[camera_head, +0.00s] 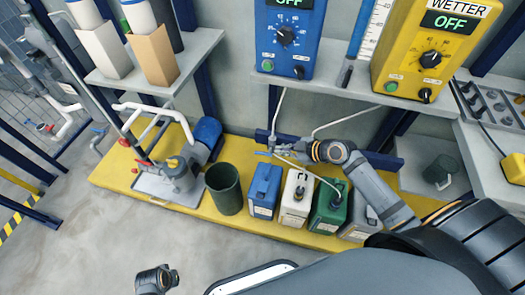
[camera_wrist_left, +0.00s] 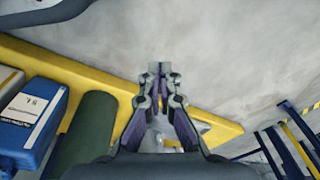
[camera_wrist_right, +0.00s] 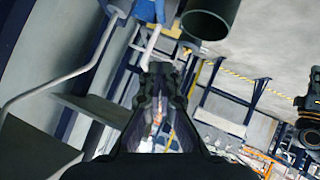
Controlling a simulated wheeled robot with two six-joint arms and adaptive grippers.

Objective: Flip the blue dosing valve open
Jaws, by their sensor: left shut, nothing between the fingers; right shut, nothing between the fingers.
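My right gripper (camera_head: 284,148) is shut and empty, above the canisters and in front of the wall in the head view. A small blue piece (camera_head: 263,153) shows at its fingertips; I cannot tell whether it is the dosing valve or whether the fingers touch it. A white hose (camera_head: 278,112) runs down to this spot from the blue control box (camera_head: 286,35), which reads OFF. In the right wrist view the shut fingers (camera_wrist_right: 158,72) hide what lies straight behind them. My left gripper (camera_wrist_left: 160,70) is shut and empty over the floor in the left wrist view.
A dark green bin (camera_head: 224,189), blue canister (camera_head: 264,190), white canister (camera_head: 297,197) and green canister (camera_head: 328,205) stand in a row on the yellow platform (camera_head: 110,170). A pump (camera_head: 180,170) stands left. A yellow control box (camera_head: 430,50) is upper right.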

